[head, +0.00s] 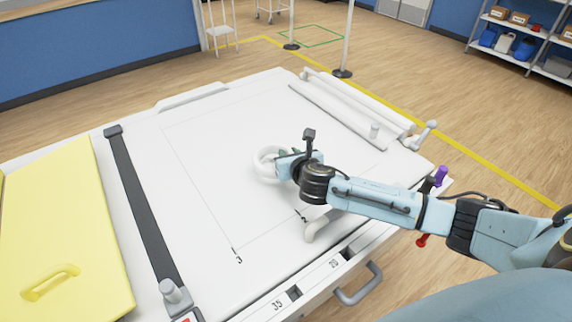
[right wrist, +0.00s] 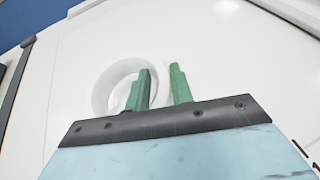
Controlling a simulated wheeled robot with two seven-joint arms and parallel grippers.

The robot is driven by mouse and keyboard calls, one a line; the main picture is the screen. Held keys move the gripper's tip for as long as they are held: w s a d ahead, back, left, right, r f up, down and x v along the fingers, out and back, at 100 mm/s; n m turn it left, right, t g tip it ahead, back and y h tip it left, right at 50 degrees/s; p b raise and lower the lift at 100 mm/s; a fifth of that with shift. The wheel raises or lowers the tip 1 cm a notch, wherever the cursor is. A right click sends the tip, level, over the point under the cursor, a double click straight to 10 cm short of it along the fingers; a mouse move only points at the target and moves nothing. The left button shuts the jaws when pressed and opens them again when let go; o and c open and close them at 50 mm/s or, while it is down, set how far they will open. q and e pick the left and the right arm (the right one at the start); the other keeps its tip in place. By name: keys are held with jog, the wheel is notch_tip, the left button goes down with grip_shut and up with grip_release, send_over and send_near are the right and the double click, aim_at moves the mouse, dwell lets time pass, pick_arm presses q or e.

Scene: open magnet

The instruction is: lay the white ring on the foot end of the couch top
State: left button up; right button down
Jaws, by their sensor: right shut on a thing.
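The white ring (head: 264,166) is at the fingertips of my right gripper (head: 285,163), over the middle of the white couch top (head: 205,140). In the right wrist view the ring (right wrist: 102,88) lies around the left green finger. My right gripper (right wrist: 160,88) is shut on the ring's wall, one finger inside the ring and the other outside. I cannot tell whether the ring touches the surface or hangs just above it. My left gripper is not in view.
A dark strap (head: 142,205) crosses the top on the left, beside a yellow panel (head: 62,230) with a handle. A white bar (head: 360,100) runs along the far right edge. A curved white handle (head: 318,228) stands near the front edge.

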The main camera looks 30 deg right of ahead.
notch_tip(320, 180, down, 4)
jog(key=shift+r+b, duration=0.1)
jog(key=shift+b, duration=0.45)
jog(key=shift+r, duration=0.1)
jog(key=c, duration=1.2)
grip_release()
jog(key=shift+s, duration=0.1)
jog(key=p+v, duration=0.2)
jog(key=v, duration=1)
